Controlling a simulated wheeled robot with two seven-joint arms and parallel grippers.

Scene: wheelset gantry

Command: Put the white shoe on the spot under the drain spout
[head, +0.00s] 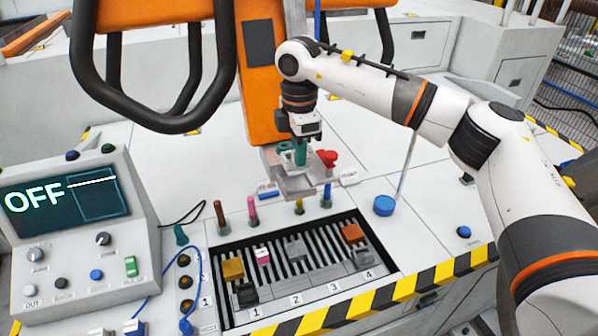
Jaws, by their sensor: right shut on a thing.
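My right gripper (300,152) points down at the grey metal bracket (294,182) at the foot of the orange column. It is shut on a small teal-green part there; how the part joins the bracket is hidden. A red knob (327,158) stands just right of the gripper. A small white piece (348,178) lies on the deck right of the bracket; I cannot tell whether it is the white shoe. A pink-and-white block (262,256) sits in the slotted tray. I cannot make out the drain spout or its spot for certain. My left gripper is out of view.
The slotted tray (225,312) holds several coloured blocks, with upright coloured pegs behind it. A control box (150,215) reading OFF stands at left. A blue round cap (384,205) sits right of the tray. Black hoop bars (150,122) hang at upper left.

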